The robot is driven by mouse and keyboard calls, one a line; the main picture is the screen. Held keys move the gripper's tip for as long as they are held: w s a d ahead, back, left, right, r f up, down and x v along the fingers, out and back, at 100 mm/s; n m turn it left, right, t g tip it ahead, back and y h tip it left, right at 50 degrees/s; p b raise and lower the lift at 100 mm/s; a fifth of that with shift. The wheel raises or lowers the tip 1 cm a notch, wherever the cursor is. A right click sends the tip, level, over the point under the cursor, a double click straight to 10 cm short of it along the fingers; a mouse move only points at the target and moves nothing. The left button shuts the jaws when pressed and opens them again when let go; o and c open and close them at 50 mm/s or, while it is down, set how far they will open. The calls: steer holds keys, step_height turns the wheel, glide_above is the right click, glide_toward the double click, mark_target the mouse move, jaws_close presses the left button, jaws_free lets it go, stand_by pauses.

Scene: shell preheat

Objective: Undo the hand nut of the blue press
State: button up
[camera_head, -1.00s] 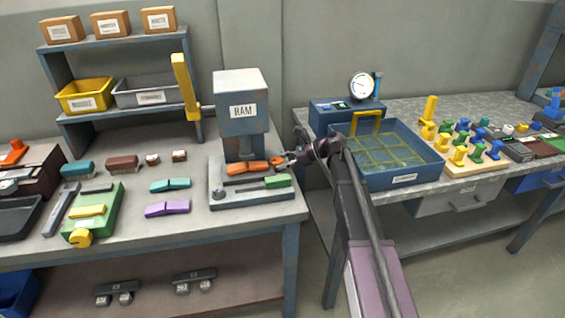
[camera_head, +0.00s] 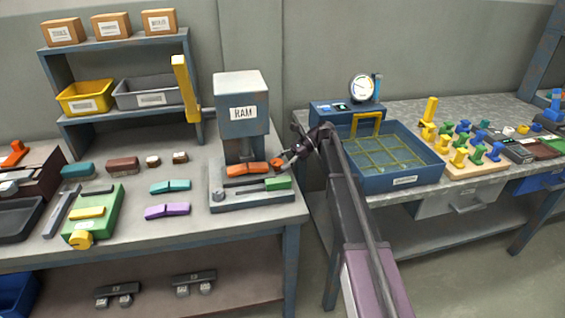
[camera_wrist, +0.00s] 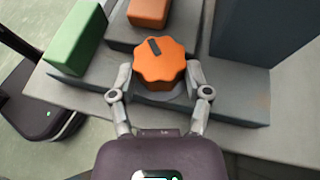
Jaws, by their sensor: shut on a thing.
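The blue press (camera_head: 241,115), marked RAM, stands on the left bench with a yellow lever at its upper left. Its orange hand nut (camera_head: 277,162) is at the right end of the base, beside an orange block (camera_head: 246,169). In the wrist view the nut (camera_wrist: 160,64) is a lobed orange knob with a dark mark at its upper left. My gripper (camera_head: 285,160) reaches in from the right. Its two fingers (camera_wrist: 160,82) are shut on the nut, one on each side. The nut's underside is mostly hidden.
A green block (camera_head: 278,182) lies on the press base in front of the nut. Teal and purple pieces (camera_head: 168,210) lie on the bench to the left. A blue tank (camera_head: 405,178) with a grid stands on the right bench, close to my arm.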

steer(key=shift+s, duration=0.15)
steer(key=o, duration=1.2)
steer(key=shift+a, duration=0.15)
steer(key=shift+c, duration=0.2)
steer(key=shift+m+t, duration=0.3)
steer(key=shift+t, duration=0.1)
